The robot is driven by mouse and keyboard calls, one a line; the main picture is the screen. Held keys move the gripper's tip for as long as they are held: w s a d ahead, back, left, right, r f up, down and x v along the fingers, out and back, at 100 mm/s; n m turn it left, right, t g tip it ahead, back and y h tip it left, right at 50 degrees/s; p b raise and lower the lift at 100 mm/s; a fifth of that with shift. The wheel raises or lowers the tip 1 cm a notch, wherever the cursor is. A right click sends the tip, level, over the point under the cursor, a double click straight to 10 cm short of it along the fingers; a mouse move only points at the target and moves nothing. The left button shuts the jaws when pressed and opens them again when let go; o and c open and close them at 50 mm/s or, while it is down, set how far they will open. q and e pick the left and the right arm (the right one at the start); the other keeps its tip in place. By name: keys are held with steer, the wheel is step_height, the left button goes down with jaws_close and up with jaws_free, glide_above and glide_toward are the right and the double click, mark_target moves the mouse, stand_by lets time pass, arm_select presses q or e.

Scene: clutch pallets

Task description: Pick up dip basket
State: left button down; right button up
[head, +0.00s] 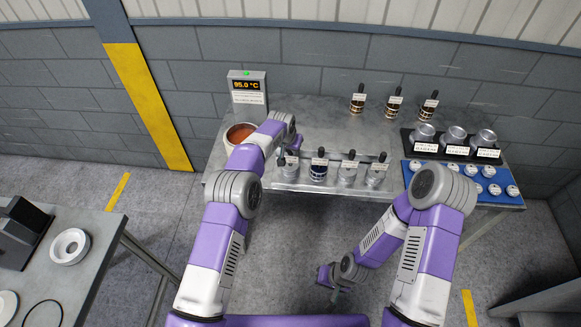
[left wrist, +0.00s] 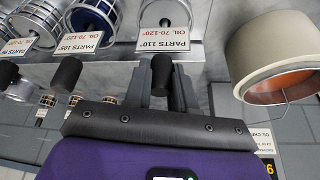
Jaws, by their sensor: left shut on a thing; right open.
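Four handled dip baskets stand in a front row on the metal table. The leftmost basket (head: 289,171) is silver, with a white label and a black handle; in the left wrist view this basket (left wrist: 170,18) has a label reading PARTS 110°, OIL 70-120°. My left gripper (head: 291,146) is shut on its black handle, and the fingers (left wrist: 161,88) close around the handle in the left wrist view. The basket is upright in line with the others. My right gripper (head: 336,280) is open and empty, low in front of the table.
A round pot with reddish-brown content (head: 239,134) is left of the baskets, by a display reading 95.0 °C (head: 248,92). Three dark-banded baskets (head: 392,107) stand behind. At right are a black rack (head: 457,150) and a blue tray (head: 430,179). The table's middle is clear.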

arm_select(q)
steer(key=shift+w+r, duration=0.15)
steer(key=shift+r, duration=0.15)
